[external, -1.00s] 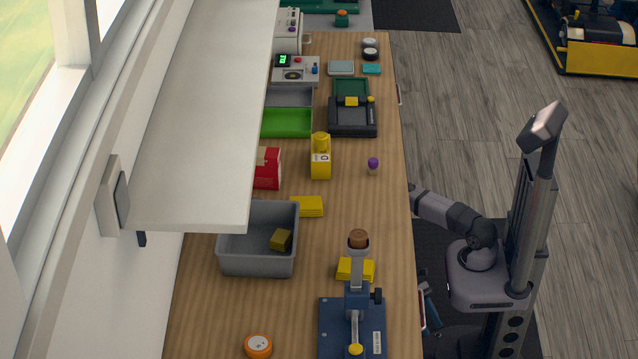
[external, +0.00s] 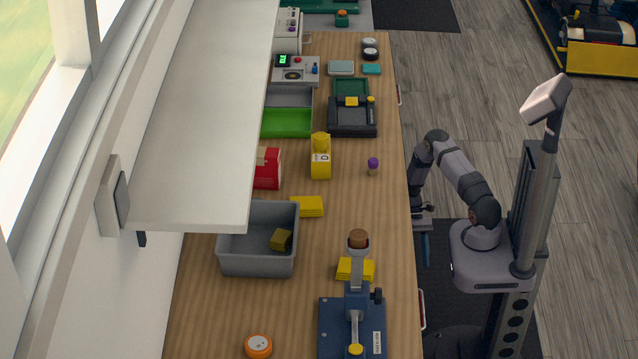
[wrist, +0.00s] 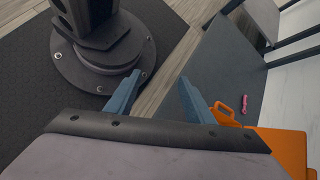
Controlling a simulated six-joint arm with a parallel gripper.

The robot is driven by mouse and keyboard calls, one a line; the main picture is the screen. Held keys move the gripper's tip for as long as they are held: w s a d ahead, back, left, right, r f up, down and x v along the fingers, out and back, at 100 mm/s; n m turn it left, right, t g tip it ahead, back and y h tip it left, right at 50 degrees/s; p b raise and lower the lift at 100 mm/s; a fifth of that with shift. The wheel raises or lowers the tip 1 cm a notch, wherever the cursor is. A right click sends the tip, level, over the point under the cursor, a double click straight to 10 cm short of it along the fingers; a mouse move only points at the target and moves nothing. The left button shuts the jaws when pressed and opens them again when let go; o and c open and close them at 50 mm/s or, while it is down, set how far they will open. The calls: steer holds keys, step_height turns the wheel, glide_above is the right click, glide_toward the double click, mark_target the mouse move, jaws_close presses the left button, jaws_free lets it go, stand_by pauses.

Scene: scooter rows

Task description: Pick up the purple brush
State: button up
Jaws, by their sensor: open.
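A small object with a purple top and tan lower part (external: 373,167) stands upright on the wooden bench near its right edge; it appears to be the purple brush. My gripper (external: 425,248) hangs beside the bench's right edge, below and well apart from it, partly hidden by my arm. In the wrist view my gripper (wrist: 158,95) has its two blue fingers spread, with nothing between them. The purple object is not seen in the wrist view.
On the bench (external: 385,215), a yellow bottle (external: 320,160), a dark tray (external: 352,122), yellow blocks (external: 308,206) and a grey bin (external: 258,268) stand around. A white shelf (external: 200,120) overhangs the left. The wrist view shows an orange case (wrist: 285,150) and a pink item (wrist: 223,110).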

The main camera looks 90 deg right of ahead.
steer(key=s+d+r+m+h+p, duration=0.1)
steer(key=s+d+r+m+h, duration=0.15)
steer(key=d+r, duration=0.65)
steer(key=s+d+r+m+t+h+p, duration=0.1)
steer(key=s+d+r+m+h+p, duration=0.15)
steer(key=d+r, duration=0.7)
steer(key=s+d+r+m+h+p, duration=0.1)
steer(key=s+d+r+h, duration=0.2)
steer(key=r, duration=1.1)
steer(key=w+a+r+n+g+p, duration=0.2)
steer(key=w+a+r+n, duration=0.1)
steer(key=a, duration=0.2)
steer(key=w+a+r+n+g+p, duration=0.2)
steer(key=w+a+n, duration=0.1)
steer(key=a, duration=0.3)
step_height(320, 180, up, 17)
steer(key=n+t+h+p, duration=1.3)
steer(key=n+h+p, duration=0.35)
steer(key=n, duration=1.85)
glide_above(376, 163)
steer(key=v, duration=0.2)
step_height(376, 163, down, 7)
steer(key=shift+s+f, duration=0.1)
steer(key=shift+f, duration=0.1)
steer(key=shift+d+f, duration=0.1)
steer(key=shift+d, duration=0.2)
steer(key=shift+p+x, duration=0.4)
steer(key=shift+x, duration=0.6)
